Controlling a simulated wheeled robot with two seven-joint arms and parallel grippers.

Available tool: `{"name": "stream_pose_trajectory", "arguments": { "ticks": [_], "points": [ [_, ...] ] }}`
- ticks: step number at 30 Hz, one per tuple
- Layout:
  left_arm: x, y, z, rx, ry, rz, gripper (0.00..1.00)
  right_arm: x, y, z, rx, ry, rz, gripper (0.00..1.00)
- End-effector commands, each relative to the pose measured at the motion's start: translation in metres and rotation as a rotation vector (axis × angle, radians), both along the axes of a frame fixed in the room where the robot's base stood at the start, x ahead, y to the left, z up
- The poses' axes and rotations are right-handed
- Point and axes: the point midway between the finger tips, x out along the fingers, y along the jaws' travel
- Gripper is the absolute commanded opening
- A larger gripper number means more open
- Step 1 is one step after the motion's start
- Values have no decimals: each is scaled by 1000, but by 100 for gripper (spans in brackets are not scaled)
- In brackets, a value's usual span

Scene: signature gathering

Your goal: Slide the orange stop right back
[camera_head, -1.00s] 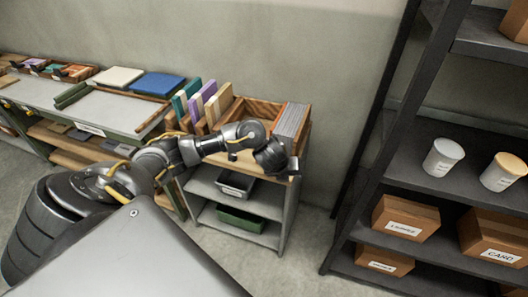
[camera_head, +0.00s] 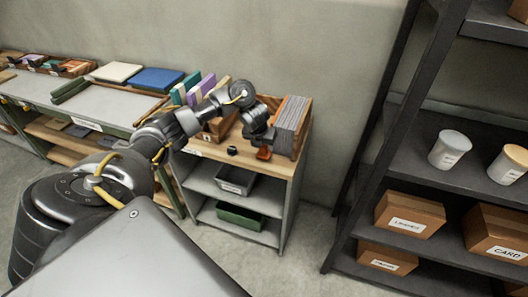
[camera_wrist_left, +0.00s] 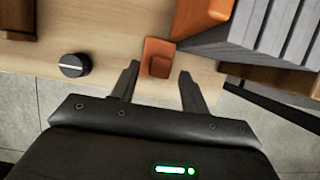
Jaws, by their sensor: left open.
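The orange stop (camera_head: 264,153) is a small bent piece on the wooden top of the small shelf unit, at the front of the stack of grey sheets (camera_head: 292,122). In the left wrist view the orange stop (camera_wrist_left: 158,57) shows an upright face and a flat foot, beside the grey sheets (camera_wrist_left: 262,30). My left gripper (camera_head: 262,146) is above the shelf top. In the wrist view my left gripper (camera_wrist_left: 160,84) is open, with its fingertips on either side of the stop's near end. I cannot tell whether they touch it. My right gripper is not in view.
A round black knob (camera_wrist_left: 74,65) sits on the wooden top to the left of the stop. Wooden holders with coloured books (camera_head: 200,88) stand behind my arm. A dark rack (camera_head: 420,160) with cups and boxes stands at right.

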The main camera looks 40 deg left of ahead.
Motion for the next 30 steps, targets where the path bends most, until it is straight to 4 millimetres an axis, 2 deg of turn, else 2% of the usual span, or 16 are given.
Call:
{"name": "stream_pose_trajectory", "arguments": {
  "ticks": [2, 7, 19, 27, 30],
  "points": [
    [4, 2, -13, 0, 2, 4, 45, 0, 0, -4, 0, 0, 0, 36],
    [12, 5, -28, 0, 0, 2, 45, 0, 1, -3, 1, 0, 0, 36],
    [14, 6, -34, 1, -2, 1, 45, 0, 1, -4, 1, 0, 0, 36],
    [14, 5, -34, 1, -2, 1, 10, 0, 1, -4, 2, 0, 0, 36],
    [14, 6, -34, 1, -3, 1, 0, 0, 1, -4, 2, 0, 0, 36]
  ]
}}
